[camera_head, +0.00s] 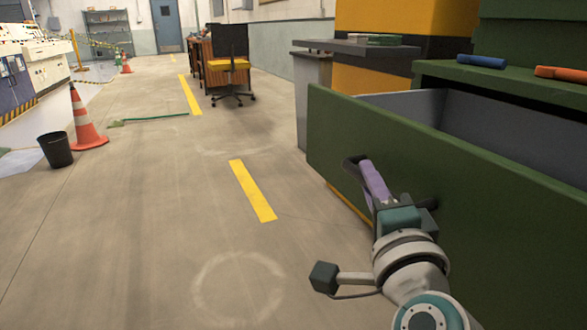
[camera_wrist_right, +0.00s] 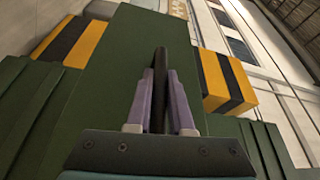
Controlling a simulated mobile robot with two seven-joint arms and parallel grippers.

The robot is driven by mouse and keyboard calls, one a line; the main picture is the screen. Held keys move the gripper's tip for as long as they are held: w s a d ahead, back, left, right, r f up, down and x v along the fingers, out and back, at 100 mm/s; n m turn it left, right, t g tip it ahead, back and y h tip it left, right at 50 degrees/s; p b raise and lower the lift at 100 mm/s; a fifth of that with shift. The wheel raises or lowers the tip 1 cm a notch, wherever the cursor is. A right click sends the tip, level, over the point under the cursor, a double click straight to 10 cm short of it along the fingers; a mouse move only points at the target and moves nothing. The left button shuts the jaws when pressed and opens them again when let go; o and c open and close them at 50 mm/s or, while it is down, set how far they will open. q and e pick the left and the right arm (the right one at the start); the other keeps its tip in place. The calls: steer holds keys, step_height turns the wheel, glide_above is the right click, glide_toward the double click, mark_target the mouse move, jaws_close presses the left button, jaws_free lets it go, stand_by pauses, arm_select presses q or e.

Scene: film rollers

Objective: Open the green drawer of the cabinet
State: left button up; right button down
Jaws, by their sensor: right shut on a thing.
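The green drawer (camera_head: 450,180) of the cabinet (camera_head: 520,80) stands pulled out at the right, and its grey inside shows. Its dark handle (camera_head: 352,162) is on the green front. My right gripper (camera_head: 372,180), with purple fingers, is at the handle. In the right wrist view the two fingers (camera_wrist_right: 161,105) are shut on the dark handle bar (camera_wrist_right: 160,75), with the green drawer front (camera_wrist_right: 125,60) behind. My left gripper does not show in either view.
A blue-handled tool (camera_head: 482,61) and an orange one (camera_head: 560,74) lie on the cabinet top. A yellow and black cabinet (camera_head: 375,75) stands behind. The floor left of the drawer is clear. A traffic cone (camera_head: 86,122), a black bin (camera_head: 56,150) and a chair (camera_head: 230,65) stand farther off.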

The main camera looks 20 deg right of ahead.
steer(key=c, duration=0.8)
jaws_free()
steer(key=shift+d, duration=0.1)
steer(key=shift+s, duration=0.2)
steer(key=p+v, duration=0.2)
steer(key=v, duration=0.7)
steer(key=shift+s, duration=0.3)
